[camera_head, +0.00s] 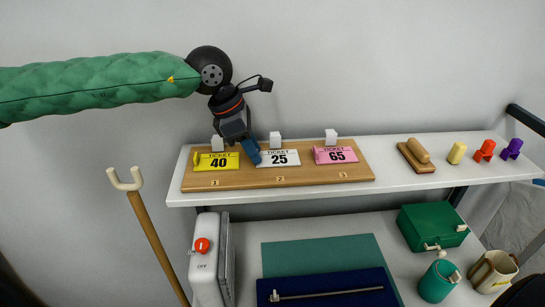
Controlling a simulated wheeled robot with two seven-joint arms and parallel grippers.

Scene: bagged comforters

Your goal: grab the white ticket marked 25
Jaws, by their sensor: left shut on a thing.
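The white ticket marked 25 (281,158) stands in the middle of a wooden board (325,178) on the white shelf. My left gripper (252,158) reaches down from above, its blue fingers at the ticket's left edge. It is shut on the white ticket, which still sits at its place above the number 2 label. The fingers hide the ticket's left edge. A yellow ticket marked 40 (217,162) is close on the left, and a pink ticket marked 65 (338,155) is on the right. My right gripper is not in view.
White blocks (275,140) stand behind the tickets. A wooden-handled block (416,157) and yellow, orange and purple pieces (484,151) sit on the shelf's right. Below are a green box (432,225), a green canister and a mug. A forked wooden pole (157,242) stands left.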

